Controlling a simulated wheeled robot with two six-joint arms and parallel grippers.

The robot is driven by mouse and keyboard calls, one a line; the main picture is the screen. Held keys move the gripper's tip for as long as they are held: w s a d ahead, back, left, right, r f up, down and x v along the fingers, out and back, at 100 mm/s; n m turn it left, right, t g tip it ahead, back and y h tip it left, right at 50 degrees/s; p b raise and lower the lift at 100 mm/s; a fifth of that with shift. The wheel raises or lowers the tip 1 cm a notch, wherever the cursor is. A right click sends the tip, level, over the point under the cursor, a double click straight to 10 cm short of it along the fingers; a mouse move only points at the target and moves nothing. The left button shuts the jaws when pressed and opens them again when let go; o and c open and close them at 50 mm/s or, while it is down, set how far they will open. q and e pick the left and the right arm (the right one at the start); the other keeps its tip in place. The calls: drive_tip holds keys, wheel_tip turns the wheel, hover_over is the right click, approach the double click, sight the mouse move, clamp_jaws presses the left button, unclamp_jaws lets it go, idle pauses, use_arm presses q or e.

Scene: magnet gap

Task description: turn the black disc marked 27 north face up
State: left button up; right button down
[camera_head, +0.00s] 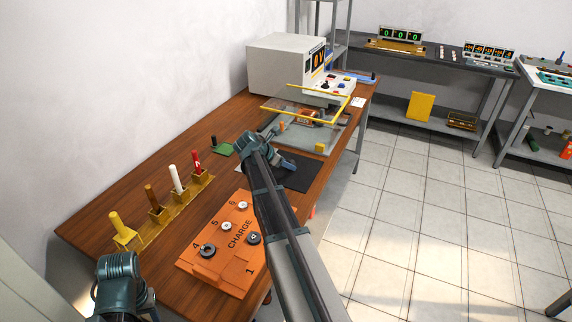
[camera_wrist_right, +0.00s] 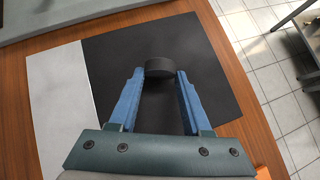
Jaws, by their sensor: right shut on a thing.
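My right gripper (camera_wrist_right: 160,76) is shut on a black disc (camera_wrist_right: 159,66), seen in the right wrist view between the two blue fingertips. The disc shows its dark rim and a dark upper side. No number or pole mark can be read on it. It is over the black part of a mat (camera_wrist_right: 215,85); I cannot tell whether it touches it. In the head view the mat (camera_head: 297,174) lies beyond my right arm, which hides the disc. My left arm shows at the lower left of the head view, its fingers not clearly visible.
An orange CHARGE board (camera_head: 212,279) with several round pieces lies nearer. A wooden rack (camera_head: 150,234) of coloured sticks stands left. A yellow-edged clear cover (camera_head: 309,97) over a grey tray and a white instrument box (camera_head: 279,68) stand behind. The table's right edge is close to the mat.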

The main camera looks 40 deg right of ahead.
drive_tip(key=shift+f, duration=0.2)
idle(0.4)
drive_tip(key=shift+c, duration=1.4)
unclamp_jaws()
drive_tip(key=c, duration=0.5)
drive_tip(key=shift+r, duration=0.1)
wheel_tip(320, 180, up, 4)
drive_tip(key=p, duration=0.4)
drive_tip(key=shift+r, duration=0.25)
